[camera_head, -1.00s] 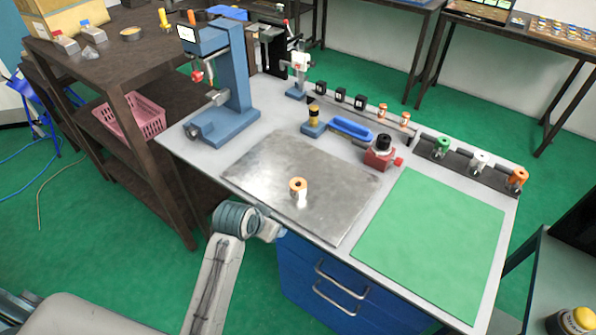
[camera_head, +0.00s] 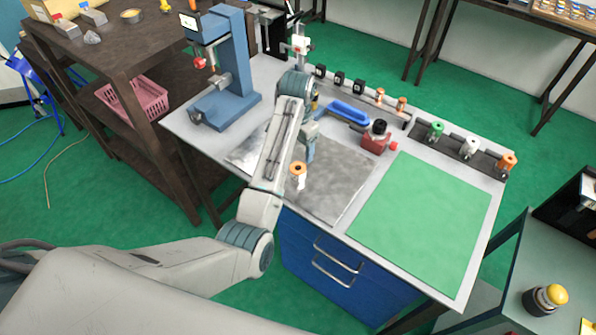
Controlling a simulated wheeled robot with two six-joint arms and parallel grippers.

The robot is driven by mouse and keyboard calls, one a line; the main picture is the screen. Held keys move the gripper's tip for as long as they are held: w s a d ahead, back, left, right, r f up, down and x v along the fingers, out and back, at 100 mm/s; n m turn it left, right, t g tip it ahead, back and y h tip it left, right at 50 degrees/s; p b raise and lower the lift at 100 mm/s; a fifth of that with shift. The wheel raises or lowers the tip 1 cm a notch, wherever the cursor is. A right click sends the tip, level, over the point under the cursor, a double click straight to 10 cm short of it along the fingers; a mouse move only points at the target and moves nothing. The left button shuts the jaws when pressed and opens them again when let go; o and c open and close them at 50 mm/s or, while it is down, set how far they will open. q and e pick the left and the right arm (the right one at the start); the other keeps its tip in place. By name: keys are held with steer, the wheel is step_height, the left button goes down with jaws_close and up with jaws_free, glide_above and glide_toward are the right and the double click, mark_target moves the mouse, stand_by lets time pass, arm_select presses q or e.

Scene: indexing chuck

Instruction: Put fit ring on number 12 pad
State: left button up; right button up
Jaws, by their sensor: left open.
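A small orange-copper ring-shaped part (camera_head: 298,168) stands on the bare metal plate (camera_head: 342,190), with a pale silver part below it. I cannot confirm that it is the fit ring. My left gripper (camera_head: 309,152) reaches over the plate from the left, just behind and above this part, and is open with nothing seen in it. My left forearm hides the plate's left middle. No pad marked 12 is legible; small black blocks (camera_head: 340,78) along the back edge are too small to read. My right gripper is not in view.
A blue press (camera_head: 236,60) stands at the back left. Green, white and orange parts (camera_head: 470,146) line the right back edge. The green mat (camera_head: 425,215) is clear.

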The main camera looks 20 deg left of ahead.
mark_target(298, 167)
arm_select(q)
step_height(298, 167, down, 3)
steer(key=shift+f+b, duration=0.1)
steer(key=shift+b, duration=0.45)
steer(key=shift+f+p, duration=0.6)
steer(key=shift+f, duration=0.25)
steer(key=shift+f+p, duration=0.45)
steer(key=shift+f, duration=0.05)
step_height(298, 167, down, 4)
steer(key=shift+r+p, duration=0.25)
steer(key=shift+p, duration=0.75)
steer(key=shift+w+f, duration=0.1)
steer(key=shift+f, duration=0.5)
steer(key=c, duration=1.4)
steer(key=shift+r, duration=0.1)
jaws_close()
steer(key=shift+w+r, duration=0.1)
